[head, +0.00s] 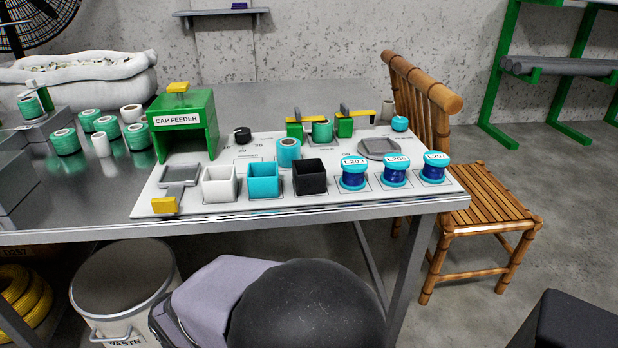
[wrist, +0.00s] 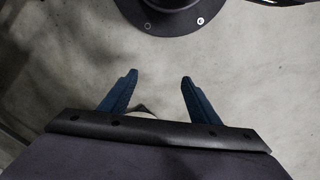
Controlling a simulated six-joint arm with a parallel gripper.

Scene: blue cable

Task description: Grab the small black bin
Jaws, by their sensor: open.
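The small black bin (head: 310,178) is an open-topped square box. It stands upright on the white board (head: 230,218) near the table's front edge, in the head view. A teal bin (head: 263,184) is just left of it and a white bin (head: 219,189) is further left. My gripper (wrist: 158,82) shows in the wrist view with its two blue fingers apart and nothing between them. It points toward bare grey floor. The black bin is not in the wrist view, and my gripper's fingers are not seen in the head view.
Blue labelled spools (head: 354,174) stand in a row right of the black bin. A green cap feeder (head: 183,128) stands at the back left of the board. A wooden chair (head: 480,205) is right of the table. A waste bin (head: 122,285) is below.

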